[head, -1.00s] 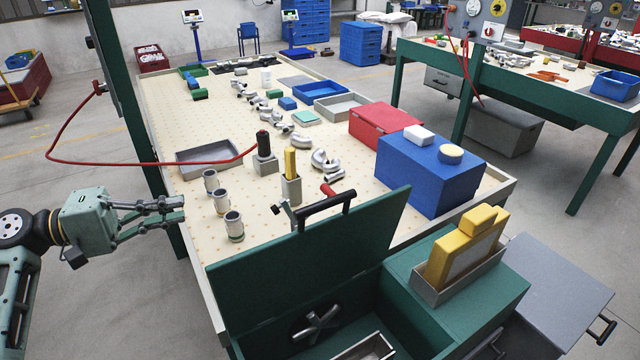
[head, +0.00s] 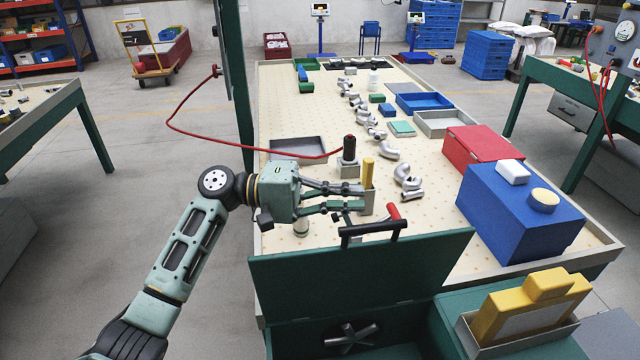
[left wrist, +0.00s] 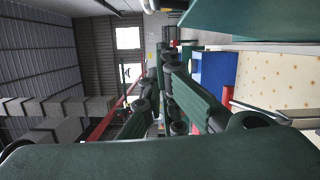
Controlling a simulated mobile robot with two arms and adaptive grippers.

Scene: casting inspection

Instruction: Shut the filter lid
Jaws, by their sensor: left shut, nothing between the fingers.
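The filter lid (head: 360,272) is a dark green panel that stands raised, tilted up, at the near edge of the table. A black bar handle (head: 374,230) sits on its top edge. Below it is the open green filter box (head: 425,322), with a metal fan-like wheel (head: 350,334) inside. My left gripper (head: 360,198) is shut and empty, behind and just above the handle in the picture, apparently not touching it. Its fingers also show in the left wrist view (left wrist: 172,90). My right gripper is not in view.
A yellow piece in a grey holder (head: 530,310) stands right of the lid. A blue box (head: 520,215) and a red box (head: 484,145) are behind on the table. Metal cups, pipe elbows (head: 407,183) and a grey tray (head: 298,151) lie near my left gripper. A red hose (head: 185,125) hangs left.

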